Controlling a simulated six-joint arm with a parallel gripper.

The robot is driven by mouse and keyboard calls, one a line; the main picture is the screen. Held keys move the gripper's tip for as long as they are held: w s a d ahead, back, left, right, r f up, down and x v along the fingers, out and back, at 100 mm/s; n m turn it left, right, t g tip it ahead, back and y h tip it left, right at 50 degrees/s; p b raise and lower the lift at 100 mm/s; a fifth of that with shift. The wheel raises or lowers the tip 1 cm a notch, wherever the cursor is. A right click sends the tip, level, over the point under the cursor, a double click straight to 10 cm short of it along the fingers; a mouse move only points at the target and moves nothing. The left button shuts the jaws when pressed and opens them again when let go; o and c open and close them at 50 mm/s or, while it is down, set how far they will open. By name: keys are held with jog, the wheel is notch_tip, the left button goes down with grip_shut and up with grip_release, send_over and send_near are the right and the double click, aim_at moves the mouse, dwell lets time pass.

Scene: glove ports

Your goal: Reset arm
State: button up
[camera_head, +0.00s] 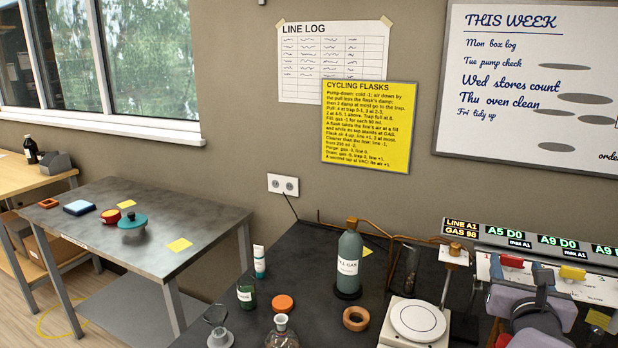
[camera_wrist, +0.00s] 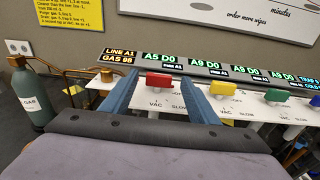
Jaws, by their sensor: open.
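My gripper (camera_wrist: 165,84) is open, with its two blue fingers spread and nothing held between them. It points at the white valve panel (camera_wrist: 135,97). The red tap (camera_wrist: 159,80) shows between the fingers; I cannot tell how near they are to it. The yellow tap (camera_wrist: 223,88) and green tap (camera_wrist: 276,95) are right of the fingers. In the head view my arm is at the lower right, in front of the panel, with the red tap (camera_head: 511,261) and yellow tap (camera_head: 573,272) behind it.
The display strip (camera_head: 530,240) reads LINE A1, GAS 98, A5 D0, A9 D0. A grey-green gas bottle (camera_head: 349,262), a white balance (camera_head: 417,320), an orange-brown ring (camera_head: 355,319) and a clear flask (camera_head: 281,333) stand on the dark bench. A side table (camera_head: 190,222) is at left.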

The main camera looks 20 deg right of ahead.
jog(key=shift+s+a+r+p, duration=0.2)
jog(key=shift+a+r+p, duration=0.15)
jog(key=shift+r+p, duration=0.15)
jog(key=w+a+f+n+g+y+p, duration=0.1)
jog(key=w+a+f+n+y, duration=0.25)
jog(key=a+n, duration=0.45)
jog(key=w+a+f+n+y, duration=0.3)
jog(key=a+f+n+y, duration=0.15)
jog(key=a, duration=0.75)
jog(key=w+a+f+n+g+y+p, duration=0.1)
jog(key=w+a+f+n+y, duration=0.4)
jog(key=a, duration=0.5)
jog(key=s+a+f+n+g+y, duration=0.1)
jog(key=s+a+f+n+g, duration=0.15)
jog(key=a+n, duration=0.3)
jog(key=s+a+f+n+g+y, duration=0.2)
jog(key=s+a+f+n, duration=0.15)
jog(key=a+n, duration=0.2)
jog(key=s+a+f+n+g+h, duration=0.2)
jog(key=s+f+n+g+h, duration=0.2)
jog(key=s+n, duration=0.6)
jog(key=f+n+g, duration=0.1)
jog(key=n, duration=0.5)
jog(key=shift+s+f+n+g, duration=0.15)
jog(key=shift+s+n+g, duration=0.1)
jog(key=shift+n+g, duration=0.1)
